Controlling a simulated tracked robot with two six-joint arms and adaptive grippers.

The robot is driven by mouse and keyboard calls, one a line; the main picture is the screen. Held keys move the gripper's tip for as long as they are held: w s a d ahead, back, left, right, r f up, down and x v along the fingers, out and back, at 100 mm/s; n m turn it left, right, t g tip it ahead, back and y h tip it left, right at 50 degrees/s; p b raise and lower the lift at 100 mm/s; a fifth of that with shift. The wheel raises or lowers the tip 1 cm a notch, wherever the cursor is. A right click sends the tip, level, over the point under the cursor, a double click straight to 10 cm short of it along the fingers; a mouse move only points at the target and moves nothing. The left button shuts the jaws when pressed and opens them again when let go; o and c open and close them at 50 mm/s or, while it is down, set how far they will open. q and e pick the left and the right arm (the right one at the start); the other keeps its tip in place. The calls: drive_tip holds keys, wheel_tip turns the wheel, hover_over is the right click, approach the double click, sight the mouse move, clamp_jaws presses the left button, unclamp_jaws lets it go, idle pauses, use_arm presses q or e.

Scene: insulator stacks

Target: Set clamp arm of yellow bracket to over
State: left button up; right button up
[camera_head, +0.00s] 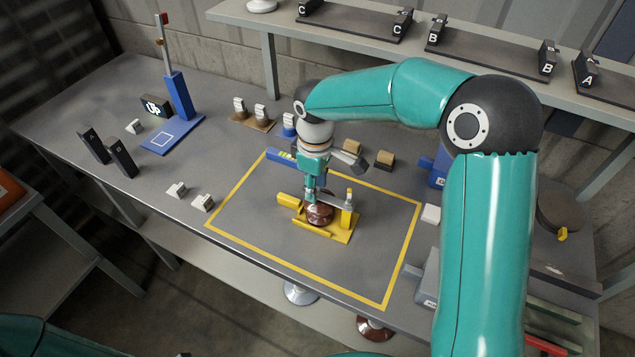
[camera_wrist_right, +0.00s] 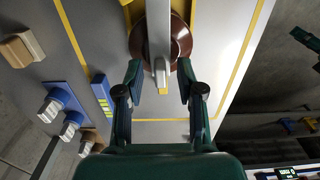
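The yellow bracket (camera_head: 340,235) sits on the table inside the yellow outline, with a brown disc-shaped insulator (camera_head: 320,214) in it. A grey clamp arm (camera_wrist_right: 158,38) lies across the top of the brown insulator (camera_wrist_right: 181,42) in the wrist view. Its free end lies between the fingers of my right gripper (camera_wrist_right: 160,72), with gaps on both sides. In the head view my right gripper (camera_head: 311,194) points down at the bracket and partly hides the clamp arm and insulator. The right gripper is open. My left gripper is out of view.
A blue bracket (camera_head: 285,160) lies behind the yellow one. Small brown and black blocks (camera_head: 384,160) stand to its right. A blue stand with a post (camera_head: 179,95) is at the back left. A white block (camera_head: 431,214) sits right of the outline. The outlined area's front left is clear.

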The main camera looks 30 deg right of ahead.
drive_tip(key=shift+r, duration=0.1)
drive_tip(key=shift+r, duration=0.35)
wheel_tip(320, 180, up, 11)
idle(0.3)
